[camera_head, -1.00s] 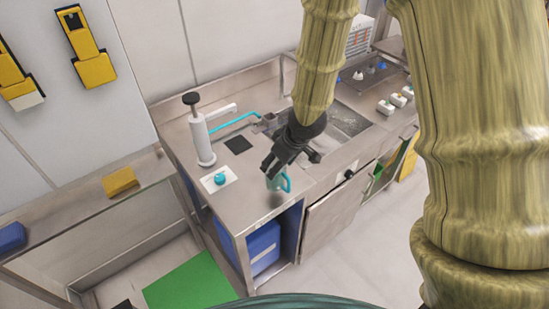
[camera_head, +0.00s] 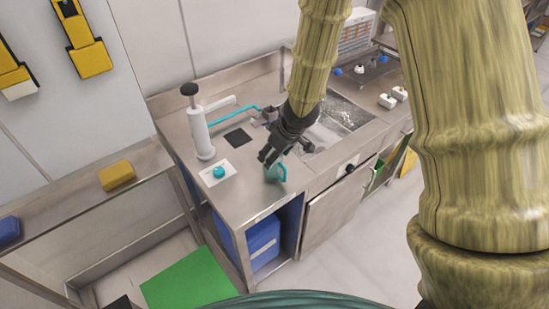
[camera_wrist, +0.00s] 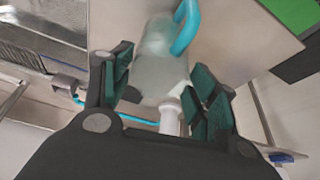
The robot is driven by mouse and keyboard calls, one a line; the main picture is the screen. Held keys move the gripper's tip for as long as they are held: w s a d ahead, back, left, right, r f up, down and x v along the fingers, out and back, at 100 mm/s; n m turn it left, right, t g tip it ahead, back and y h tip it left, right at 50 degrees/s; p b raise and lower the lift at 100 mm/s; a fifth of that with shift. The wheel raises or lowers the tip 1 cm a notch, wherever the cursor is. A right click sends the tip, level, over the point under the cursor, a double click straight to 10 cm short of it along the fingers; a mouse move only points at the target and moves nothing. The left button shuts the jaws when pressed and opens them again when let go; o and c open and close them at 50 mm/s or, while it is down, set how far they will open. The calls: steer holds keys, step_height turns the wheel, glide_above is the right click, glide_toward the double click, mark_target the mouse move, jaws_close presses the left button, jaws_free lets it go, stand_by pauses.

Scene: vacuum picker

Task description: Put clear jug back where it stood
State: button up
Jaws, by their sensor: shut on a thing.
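The clear jug (camera_wrist: 158,72) is a see-through vessel with a bright blue-green handle (camera_wrist: 186,28). It sits between the fingers of my gripper (camera_wrist: 163,98) in the wrist view, and the gripper is shut on it. In the head view the jug (camera_head: 276,172) shows below my gripper (camera_head: 270,158), near the front edge of the steel counter (camera_head: 240,196). I cannot tell whether its base touches the counter.
A white pump dispenser (camera_head: 201,132), a white card with a blue-green knob (camera_head: 218,172) and a dark square pad (camera_head: 238,137) lie left of the jug. A sink (camera_head: 340,115) is behind right. A yellow sponge (camera_head: 117,175) lies on the left shelf. Counter between is bare.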

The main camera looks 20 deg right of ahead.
steer(key=shift+f, duration=0.15)
steer(key=o, duration=1.5)
steer(key=p+v, duration=0.1)
steer(key=v, duration=1.1)
steer(key=shift+p, duration=0.35)
